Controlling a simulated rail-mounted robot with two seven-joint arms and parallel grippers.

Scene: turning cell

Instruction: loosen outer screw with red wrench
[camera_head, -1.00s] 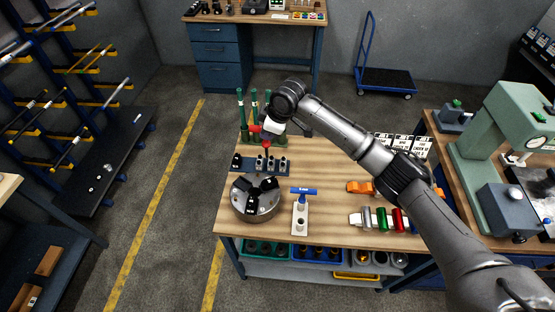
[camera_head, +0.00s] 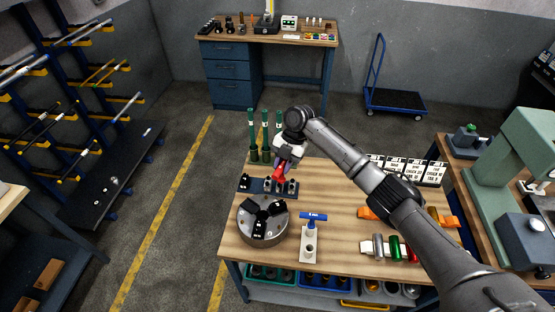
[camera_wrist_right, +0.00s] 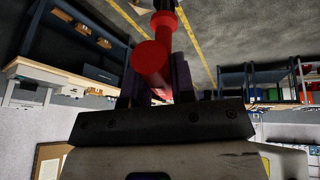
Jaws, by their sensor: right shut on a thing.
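My right gripper (camera_head: 284,164) is shut on the red wrench (camera_head: 279,173), just above the dark block (camera_head: 256,185) with several small holders. In the right wrist view the wrench's red handle (camera_wrist_right: 152,62) lies between the fingers of the gripper (camera_wrist_right: 153,85), with a dark part beyond it at the top edge. The gripper partly covers the wrench in the head view, and I cannot tell whether its tip touches anything. A round grey chuck (camera_head: 246,229) with black jaws sits in front of the block. I cannot make out which screw is the outer one. My left gripper is out of view.
A blue-handled key (camera_head: 313,216) stands in a pale holder (camera_head: 309,256) right of the chuck. Green-handled tools (camera_head: 253,137) stand behind the block. Coloured cylinders (camera_head: 395,247) and orange pieces (camera_head: 367,213) lie to the right, near my arm. The bench middle (camera_head: 340,195) is clear.

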